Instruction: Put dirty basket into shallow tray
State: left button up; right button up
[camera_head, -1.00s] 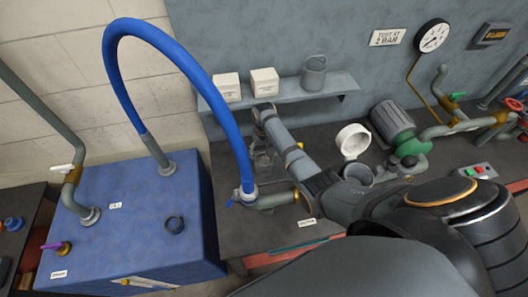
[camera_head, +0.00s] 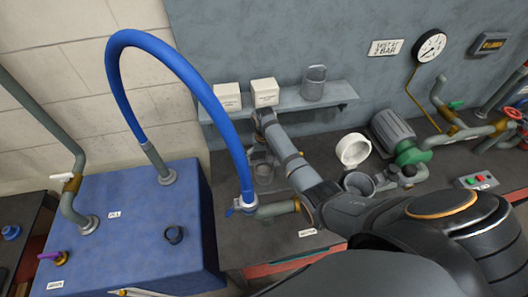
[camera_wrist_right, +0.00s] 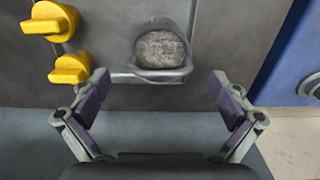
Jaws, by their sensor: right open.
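In the wrist view my right gripper (camera_wrist_right: 159,82) is open, its purple-padded fingers wide apart with nothing between them. Just ahead of it is a grey round pot with a mottled grey face inside its rim, possibly the dirty basket (camera_wrist_right: 160,48). I cannot tell whether it sits inside a housing. In the head view a grey see-through pot (camera_head: 263,173) stands on the bench below my right wrist, which partly hides that area. A clean-looking grey basket with a handle (camera_head: 314,85) stands on the wall shelf. I cannot make out the shallow tray. My left gripper is not in view.
The blue tank (camera_head: 130,225) and its arched hose (camera_head: 215,110) stand left of my right arm. A white ring (camera_head: 353,150), an open grey housing (camera_head: 357,184) and a green-ended motor (camera_head: 395,132) are to its right. Yellow knobs (camera_wrist_right: 70,68) sit near the left finger.

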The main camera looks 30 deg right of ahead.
notch_tip(320, 180, up, 10)
jog(key=b, duration=0.1)
dwell(0.5)
